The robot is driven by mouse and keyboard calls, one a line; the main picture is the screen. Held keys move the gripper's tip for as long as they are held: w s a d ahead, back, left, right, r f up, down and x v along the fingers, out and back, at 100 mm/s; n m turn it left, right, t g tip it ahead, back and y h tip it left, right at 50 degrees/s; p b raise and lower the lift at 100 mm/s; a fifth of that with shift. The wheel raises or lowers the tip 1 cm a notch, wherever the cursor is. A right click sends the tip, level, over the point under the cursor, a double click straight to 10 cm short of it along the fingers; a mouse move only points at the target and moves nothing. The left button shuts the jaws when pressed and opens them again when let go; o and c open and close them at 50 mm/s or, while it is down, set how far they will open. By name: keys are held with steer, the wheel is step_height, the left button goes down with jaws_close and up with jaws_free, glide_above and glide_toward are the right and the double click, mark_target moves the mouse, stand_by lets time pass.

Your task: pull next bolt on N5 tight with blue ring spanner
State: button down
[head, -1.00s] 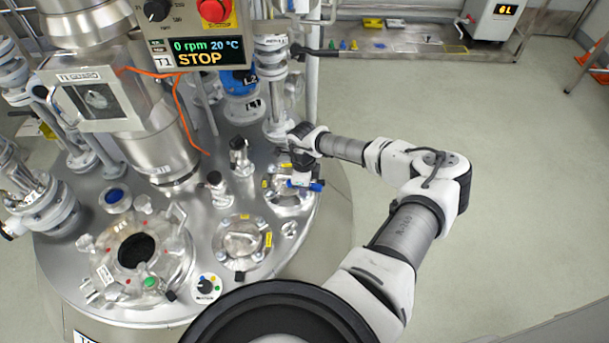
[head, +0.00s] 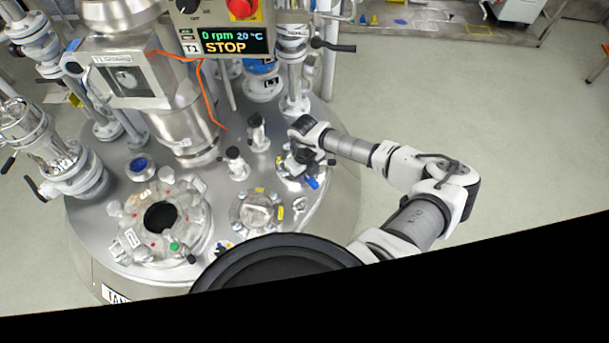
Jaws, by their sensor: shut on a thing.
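My gripper (head: 301,162) is low over a small flanged nozzle (head: 287,178) at the right side of the vessel lid, next to the upright valve pipe. The blue ring spanner (head: 312,183) shows as a short blue piece just below and right of the gripper, pointing down to the right. My gripper is shut on the spanner; the fingers are mostly hidden by the wrist. The spanner's ring end and the bolt under it are too small and covered to tell. I cannot read the N5 label on the nozzle.
A second round cover (head: 257,211) with yellow tags lies left of and nearer than the gripper. The open manhole (head: 160,216) is further left. Black-capped fittings (head: 257,132) stand close left of my gripper. The control box (head: 222,28) reads STOP. Floor is clear to the right.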

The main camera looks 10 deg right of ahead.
steer(key=shift+r, duration=0.95)
steer(key=shift+f, duration=0.3)
